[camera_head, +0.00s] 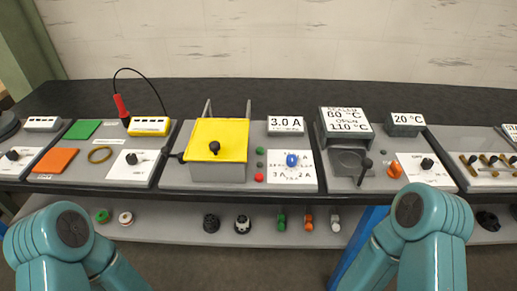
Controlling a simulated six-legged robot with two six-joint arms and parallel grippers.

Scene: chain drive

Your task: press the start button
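A small green button (260,151), which looks like the start button, sits on the middle grey panel. It is right of the box with the yellow lid (218,138). A red button (259,177) is below it in the same column, with a small dark spot between them. No label on the buttons can be read. Only teal links of my arms show, at the lower left and lower right. Both grippers are outside the view, and nothing of mine touches the buttons.
A blue knob (292,160) on a white dial plate and a "3.0 A" display (286,125) are right of the buttons. The yellow lid has a black knob and upright bars behind it. A grey box with a lever (350,163) is further right. Small parts lie on the lower shelf (170,232).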

